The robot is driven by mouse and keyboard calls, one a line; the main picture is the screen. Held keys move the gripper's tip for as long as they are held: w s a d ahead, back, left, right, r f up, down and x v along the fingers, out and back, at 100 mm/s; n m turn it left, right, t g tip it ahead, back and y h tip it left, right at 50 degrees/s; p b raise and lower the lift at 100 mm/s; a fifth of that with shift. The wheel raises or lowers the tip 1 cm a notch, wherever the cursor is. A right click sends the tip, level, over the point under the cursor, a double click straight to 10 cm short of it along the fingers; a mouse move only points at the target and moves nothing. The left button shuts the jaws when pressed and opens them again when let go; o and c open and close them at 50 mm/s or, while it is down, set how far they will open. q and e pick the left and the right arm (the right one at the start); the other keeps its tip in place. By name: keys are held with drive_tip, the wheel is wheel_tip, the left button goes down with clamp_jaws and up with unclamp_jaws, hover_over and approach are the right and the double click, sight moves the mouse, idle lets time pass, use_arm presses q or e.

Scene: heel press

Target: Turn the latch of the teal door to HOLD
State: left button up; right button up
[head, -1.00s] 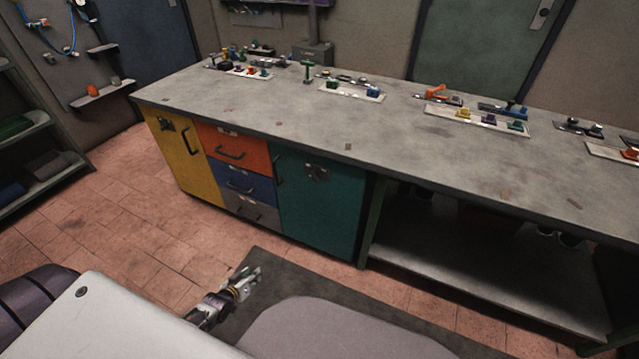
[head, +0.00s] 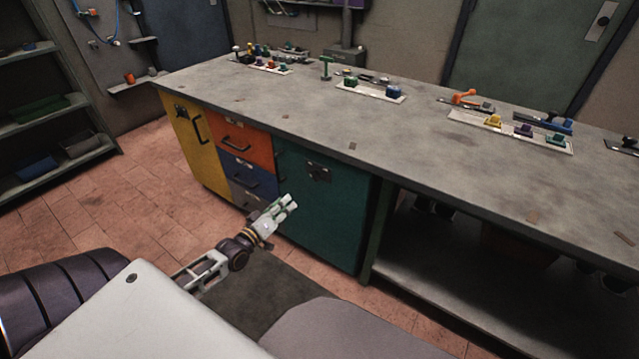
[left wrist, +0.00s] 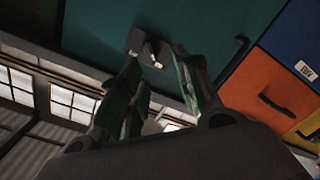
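The teal door (head: 325,215) is the closed front of a cabinet under the bench. Its dark latch on a small plate (head: 318,172) sits near the door's top edge; its markings are too small to read. My left gripper (head: 291,203) is in front of the door, lower and to the left of the latch in the head view. In the left wrist view the teal door (left wrist: 210,28) fills the top, and the latch (left wrist: 147,46) shows beyond and between the fingertips. The left gripper (left wrist: 157,62) is open and empty, apart from the latch. My right gripper is not in view.
Left of the teal door are orange (head: 238,142), blue (head: 248,177) and grey drawers, then a yellow door (head: 195,150) with a handle. The bench top (head: 250,110) carries several small fixtures along its back. An open shelf bay (head: 450,260) lies to the right.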

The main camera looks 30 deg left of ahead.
use_arm(q)
drive_tip(key=shift+w+d+r, duration=0.25)
drive_tip(key=shift+d+r, duration=0.15)
drive_tip(key=shift+r, duration=0.35)
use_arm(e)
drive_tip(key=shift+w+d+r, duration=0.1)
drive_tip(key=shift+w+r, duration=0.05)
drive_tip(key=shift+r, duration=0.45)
use_arm(q)
drive_tip(key=shift+w, duration=0.15)
drive_tip(key=b, duration=0.2)
approach(313, 178)
drive_tip(key=shift+w+f+b, duration=0.2)
drive_tip(key=shift+w+b, duration=0.15)
drive_tip(key=shift+w, duration=1.8)
drive_tip(key=shift+w+d+b, duration=0.15)
drive_tip(key=shift+w+b, duration=0.2)
drive_tip(key=shift+w, duration=0.85)
drive_tip(key=shift+w+d+b, duration=0.1)
drive_tip(key=shift+w+b, duration=0.2)
drive_tip(key=shift+w, duration=0.85)
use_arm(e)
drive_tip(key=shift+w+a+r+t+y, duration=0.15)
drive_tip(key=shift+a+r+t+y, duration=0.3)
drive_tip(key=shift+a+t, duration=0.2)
